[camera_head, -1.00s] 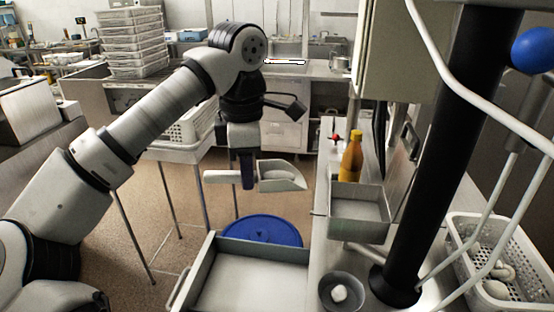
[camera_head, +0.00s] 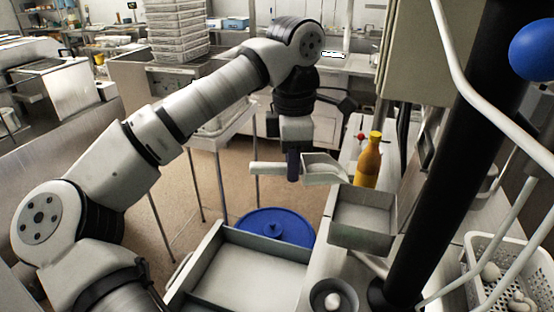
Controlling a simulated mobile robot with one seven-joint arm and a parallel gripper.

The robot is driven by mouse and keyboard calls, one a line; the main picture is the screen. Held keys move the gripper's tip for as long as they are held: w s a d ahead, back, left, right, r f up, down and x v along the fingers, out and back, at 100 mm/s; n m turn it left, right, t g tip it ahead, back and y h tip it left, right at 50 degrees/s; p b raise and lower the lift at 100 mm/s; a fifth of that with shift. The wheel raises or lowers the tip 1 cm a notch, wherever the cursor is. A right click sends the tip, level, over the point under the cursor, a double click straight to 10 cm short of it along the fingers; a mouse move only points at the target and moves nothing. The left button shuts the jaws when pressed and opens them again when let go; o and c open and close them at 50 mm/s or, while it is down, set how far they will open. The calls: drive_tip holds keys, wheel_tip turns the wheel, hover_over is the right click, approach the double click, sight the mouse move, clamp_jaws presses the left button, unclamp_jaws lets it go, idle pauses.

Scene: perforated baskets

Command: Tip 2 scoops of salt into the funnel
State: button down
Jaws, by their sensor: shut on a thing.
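My gripper (camera_head: 293,178) points down and is shut on the handle of a white scoop (camera_head: 325,168). The scoop looks roughly level, with its open bowl to the right of the fingers. Whether salt lies in it is unclear. The bowl's tip overlaps the back left of an open grey metal box (camera_head: 350,239) in the picture; the height gap between them cannot be judged. This box may be the funnel, but no cone or spout shows clearly. A wide pale tray (camera_head: 250,242) stands at the front; I cannot tell whether its pale floor is salt.
A blue round lid (camera_head: 262,226) is behind the tray. An orange bottle (camera_head: 368,163) stands behind the grey box. A dark bowl (camera_head: 321,288) with a white lump is at the front. A black post (camera_head: 450,140) and a perforated white basket (camera_head: 470,250) are on the right.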

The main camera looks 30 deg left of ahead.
sight(326, 166)
drive_tip(key=d, duration=0.1)
drive_tip(key=w+d, duration=0.2)
drive_tip(key=shift+w+d+f, duration=0.25)
drive_tip(key=shift+d+f, duration=0.05)
drive_tip(key=shift+f, duration=0.05)
drive_tip(key=shift+w+d+r+y, duration=0.1)
drive_tip(key=shift+w+d+y, duration=0.05)
drive_tip(key=shift+w+d, duration=0.3)
drive_tip(key=shift+w+d+r+y, duration=0.1)
drive_tip(key=shift+w+d+y, duration=0.1)
drive_tip(key=shift+d, duration=0.3)
drive_tip(key=shift+w+d+r+g+y, duration=0.2)
drive_tip(key=shift+d+r+g+y, duration=0.1)
drive_tip(key=shift+r+g+y, duration=0.5)
drive_tip(key=shift+f+y, duration=0.15)
drive_tip(key=shift+y, duration=0.1)
drive_tip(key=shift+s+a+f+t+h+b, duration=0.15)
drive_tip(key=shift+a+f+t+h+b, duration=0.1)
drive_tip(key=shift+f+h+b, duration=0.25)
drive_tip(key=shift+s+a+f+t+h+b, duration=0.1)
drive_tip(key=shift+a+f+t+h+b, duration=0.15)
drive_tip(key=shift+f+b, duration=0.3)
drive_tip(key=shift+h, duration=0.25)
